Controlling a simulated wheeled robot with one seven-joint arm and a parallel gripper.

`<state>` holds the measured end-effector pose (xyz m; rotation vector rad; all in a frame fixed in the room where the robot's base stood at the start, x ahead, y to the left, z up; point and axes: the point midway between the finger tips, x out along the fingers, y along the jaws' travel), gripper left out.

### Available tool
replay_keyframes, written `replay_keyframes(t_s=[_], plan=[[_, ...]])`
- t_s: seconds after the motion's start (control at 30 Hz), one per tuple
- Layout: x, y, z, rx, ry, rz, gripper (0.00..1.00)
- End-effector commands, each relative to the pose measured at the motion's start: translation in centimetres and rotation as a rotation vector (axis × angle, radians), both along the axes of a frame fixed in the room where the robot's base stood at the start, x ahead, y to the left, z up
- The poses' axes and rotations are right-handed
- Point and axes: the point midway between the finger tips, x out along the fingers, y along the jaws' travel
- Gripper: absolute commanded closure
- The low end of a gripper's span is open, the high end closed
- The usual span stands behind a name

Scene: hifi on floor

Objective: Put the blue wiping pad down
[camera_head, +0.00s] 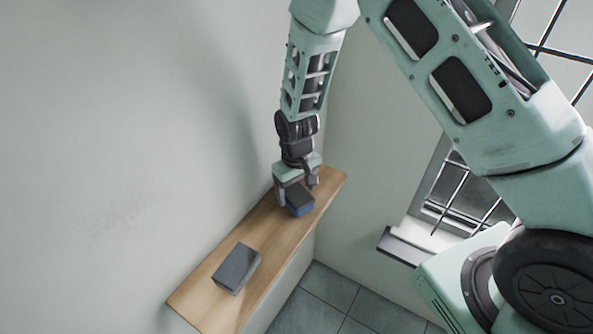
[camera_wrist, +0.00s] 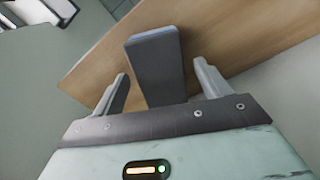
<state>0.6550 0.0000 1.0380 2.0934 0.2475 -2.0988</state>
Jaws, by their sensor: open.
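The blue wiping pad (camera_head: 299,201) has a dark grey top and a blue lower side. It sits near the far end of a narrow wooden shelf (camera_head: 277,217). My gripper (camera_head: 295,192) is over it, pointing down. In the wrist view the pad (camera_wrist: 157,66) lies between the two spread fingers of my gripper (camera_wrist: 163,88), with a gap on each side. The fingers are open. The pad's near end is hidden behind the gripper body.
A grey block (camera_head: 236,268) lies on the shelf's nearer half. A pale wall runs along the shelf's left side and another stands behind its far end. A barred window (camera_head: 465,190) with a sill is at right. Tiled floor (camera_head: 340,300) shows below.

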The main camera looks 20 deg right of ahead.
Motion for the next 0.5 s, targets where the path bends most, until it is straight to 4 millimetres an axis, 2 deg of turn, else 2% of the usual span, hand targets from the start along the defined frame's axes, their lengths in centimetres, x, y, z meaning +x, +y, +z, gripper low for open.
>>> replay_keyframes(t_s=[0.5], plan=[[0.1,0.0,8.5,0.001,-0.004,-0.001,0.24]])
